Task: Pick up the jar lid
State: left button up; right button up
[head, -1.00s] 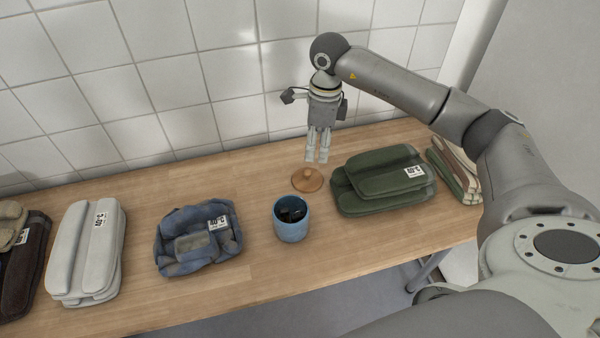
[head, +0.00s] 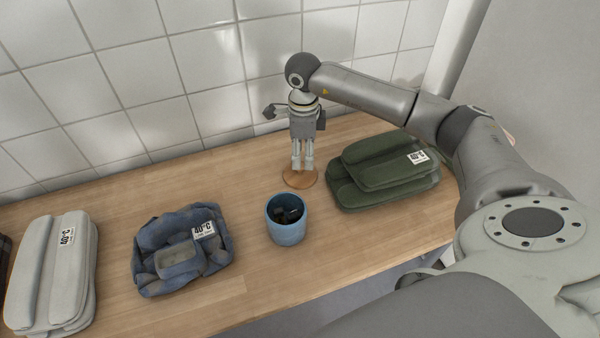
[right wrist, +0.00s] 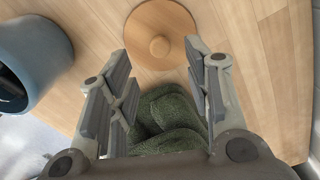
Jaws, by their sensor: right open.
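The jar lid (head: 300,181) is a round wooden disc with a knob, lying on the wooden table behind the blue jar (head: 286,228). In the right wrist view the lid (right wrist: 160,36) shows with its knob, just beyond and between the fingertips. My right gripper (head: 302,166) points down over the lid and partly hides it in the head view. Its fingers (right wrist: 160,52) are apart with nothing between them. I cannot tell the exact height above the lid. The jar is open, with dark items inside. My left gripper is not in view.
A folded green cloth stack (head: 385,175) lies close to the right of the lid. A blue crumpled garment (head: 165,262) and a light grey folded stack (head: 40,290) lie to the left. The tiled wall (head: 200,60) stands behind. Bare table (head: 200,175) lies left of the lid.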

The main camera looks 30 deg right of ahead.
jog(key=f, duration=0.4)
jog(key=f+p, duration=0.1)
jog(key=shift+w+a+f, duration=0.25)
jog(key=shift+w+f, duration=0.05)
jog(key=shift+f, duration=0.1)
jog(key=shift+c, duration=0.4)
grip_shut()
